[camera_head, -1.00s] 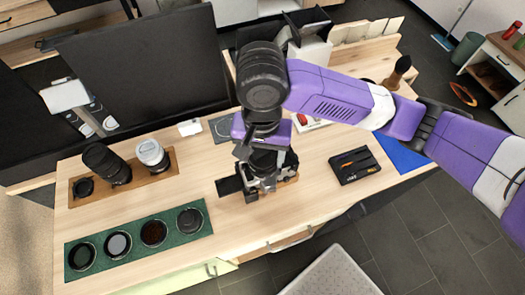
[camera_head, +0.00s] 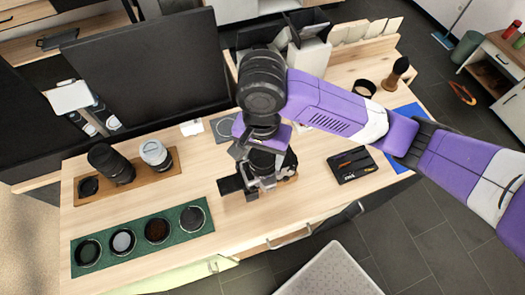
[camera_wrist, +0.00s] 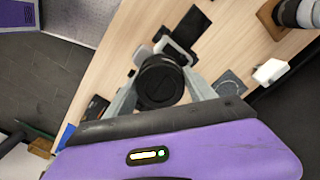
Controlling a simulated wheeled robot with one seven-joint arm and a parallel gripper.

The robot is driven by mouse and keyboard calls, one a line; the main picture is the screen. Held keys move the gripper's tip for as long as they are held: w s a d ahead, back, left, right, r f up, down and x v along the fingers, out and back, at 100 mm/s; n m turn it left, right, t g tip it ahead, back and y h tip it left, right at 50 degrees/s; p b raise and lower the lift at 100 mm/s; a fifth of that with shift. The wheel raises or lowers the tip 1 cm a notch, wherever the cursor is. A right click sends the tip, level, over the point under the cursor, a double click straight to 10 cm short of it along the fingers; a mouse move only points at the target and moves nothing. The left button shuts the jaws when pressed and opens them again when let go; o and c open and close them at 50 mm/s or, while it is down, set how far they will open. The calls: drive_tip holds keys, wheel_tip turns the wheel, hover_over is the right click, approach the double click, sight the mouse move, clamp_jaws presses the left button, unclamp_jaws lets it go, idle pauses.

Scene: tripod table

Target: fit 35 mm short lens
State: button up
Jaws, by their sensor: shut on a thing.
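My gripper (camera_wrist: 160,92) is shut on a short black round lens (camera_wrist: 160,82), seen cap-end up between the fingers in the wrist view. The lens is at the front of the camera body (camera_wrist: 176,48), on a small stand with a dark plate (camera_wrist: 193,27). In the head view, my gripper (camera_head: 262,160) is over the camera (camera_head: 270,181) at the table's middle, and my wrist hides much of the lens. Whether the lens is seated in the mount or just touching it, I cannot tell.
A wooden holder (camera_head: 142,189) at left carries a tall black lens (camera_head: 110,163) and a white lens (camera_head: 155,154). A green mat (camera_head: 173,216) holds several round filters. A black case (camera_head: 353,165) lies to the right, a large monitor (camera_head: 150,75) behind.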

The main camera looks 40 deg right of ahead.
drive_tip(key=shift+s+f+m+p, duration=0.1)
drive_tip(key=shift+f+m+p, duration=0.1)
drive_tip(key=shift+m+p, duration=0.45)
drive_tip(key=o, duration=1.8)
drive_tip(key=shift+r, duration=0.1)
drive_tip(key=shift+r, duration=0.1)
drive_tip(key=shift+r, duration=3.45)
